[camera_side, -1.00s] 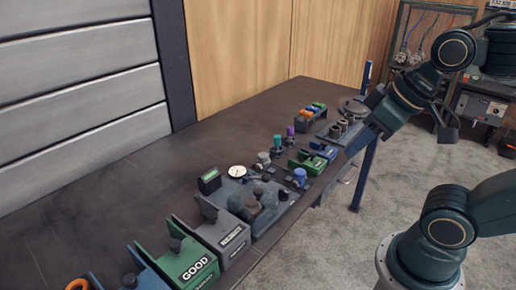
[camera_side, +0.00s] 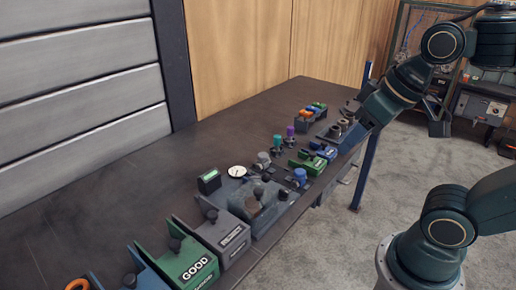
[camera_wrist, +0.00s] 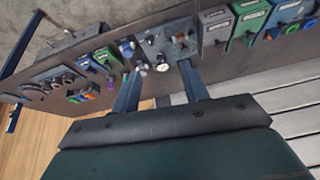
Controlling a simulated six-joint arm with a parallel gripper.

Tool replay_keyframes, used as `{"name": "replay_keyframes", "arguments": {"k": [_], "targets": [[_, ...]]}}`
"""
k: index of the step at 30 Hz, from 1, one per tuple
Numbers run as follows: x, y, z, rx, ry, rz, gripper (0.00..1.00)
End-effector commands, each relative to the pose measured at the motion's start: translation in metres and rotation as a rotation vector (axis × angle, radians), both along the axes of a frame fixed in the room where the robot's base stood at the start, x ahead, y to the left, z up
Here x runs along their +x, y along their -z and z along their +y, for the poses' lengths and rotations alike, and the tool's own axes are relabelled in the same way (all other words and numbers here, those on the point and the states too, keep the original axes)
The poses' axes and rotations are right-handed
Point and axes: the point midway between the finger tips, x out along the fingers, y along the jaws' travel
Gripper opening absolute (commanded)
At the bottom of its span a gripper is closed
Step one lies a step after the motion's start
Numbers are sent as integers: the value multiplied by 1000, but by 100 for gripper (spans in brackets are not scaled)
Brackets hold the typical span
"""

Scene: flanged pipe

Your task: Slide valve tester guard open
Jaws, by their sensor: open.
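The valve tester (camera_side: 276,224) is a grey plate on the bench with a round white dial gauge (camera_side: 237,171), a small green-lit display box (camera_side: 209,182) and dark knobs. A brownish patch shows among its fittings; I cannot clearly tell the guard apart there. In the wrist view the tester (camera_wrist: 160,38) lies beyond my fingers, towards the top middle. In the side view my gripper (camera_side: 345,140) is over the bench's far right part, away from the tester.
A green box marked GOOD (camera_side: 190,264) and a grey labelled box (camera_side: 226,238) stand in front of the tester. Beyond it are small green and blue fixtures (camera_side: 318,157) and a tray of coloured parts (camera_side: 311,116). The bench's left side (camera_side: 130,170) is bare.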

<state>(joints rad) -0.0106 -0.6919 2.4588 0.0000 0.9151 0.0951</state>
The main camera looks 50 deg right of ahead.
Motion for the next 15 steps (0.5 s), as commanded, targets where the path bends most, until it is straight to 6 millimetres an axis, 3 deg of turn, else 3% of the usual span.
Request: {"name": "replay_keyframes", "arguments": {"k": [15], "targets": [[79, -8, 18, 196, 482, 204, 45]]}}
